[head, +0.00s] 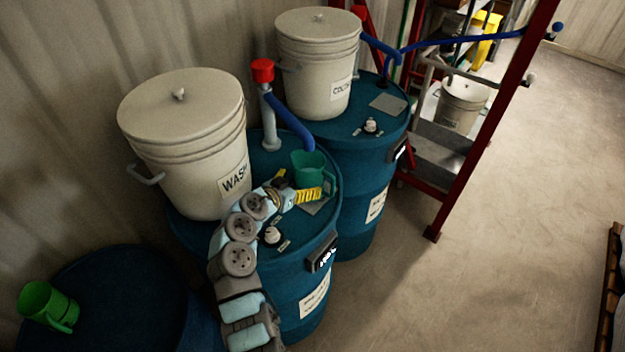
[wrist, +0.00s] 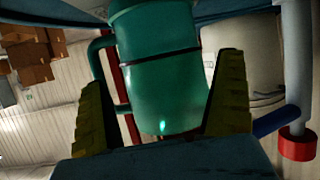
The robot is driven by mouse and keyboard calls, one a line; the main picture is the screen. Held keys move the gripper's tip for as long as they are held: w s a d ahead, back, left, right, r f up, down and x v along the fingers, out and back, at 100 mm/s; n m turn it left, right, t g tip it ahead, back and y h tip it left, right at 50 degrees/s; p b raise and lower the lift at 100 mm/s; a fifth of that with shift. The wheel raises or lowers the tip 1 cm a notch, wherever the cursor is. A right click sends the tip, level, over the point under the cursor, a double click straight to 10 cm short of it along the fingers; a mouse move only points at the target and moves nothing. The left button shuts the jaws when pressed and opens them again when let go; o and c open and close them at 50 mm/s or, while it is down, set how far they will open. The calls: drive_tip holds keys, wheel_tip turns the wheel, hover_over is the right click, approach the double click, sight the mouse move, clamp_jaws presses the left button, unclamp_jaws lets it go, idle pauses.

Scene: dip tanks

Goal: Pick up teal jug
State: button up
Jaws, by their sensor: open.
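The teal jug (head: 316,172) stands upright on the lid of the middle blue drum (head: 190,236), in front of a blue hose. My gripper (head: 302,184) reaches over this drum from the front, its yellow fingers close to the jug's lower left side. In the wrist view the jug (wrist: 158,75) fills the gap between the two open yellow fingers (wrist: 163,92), with its handle on the left. Whether either finger touches the jug cannot be told. The jug's base is partly hidden by a finger in the head view.
A white WASH bucket (head: 182,140) stands left of my arm on the same drum. A red-topped pipe (head: 268,115) rises behind. Another white bucket (head: 317,70) stands on the far drum (head: 370,160).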

sight(309, 168)
drive_tip(key=shift+f+x, duration=0.25)
drive_tip(key=shift+x, duration=0.85)
drive_tip(key=shift+w+d+f+p, duration=0.2)
drive_tip(key=shift+w+p, duration=0.1)
drive_tip(key=shift+w, duration=0.1)
drive_tip(key=shift+w+d+f, duration=0.3)
drive_tip(key=shift+w, duration=0.05)
drive_tip(key=c, duration=1)
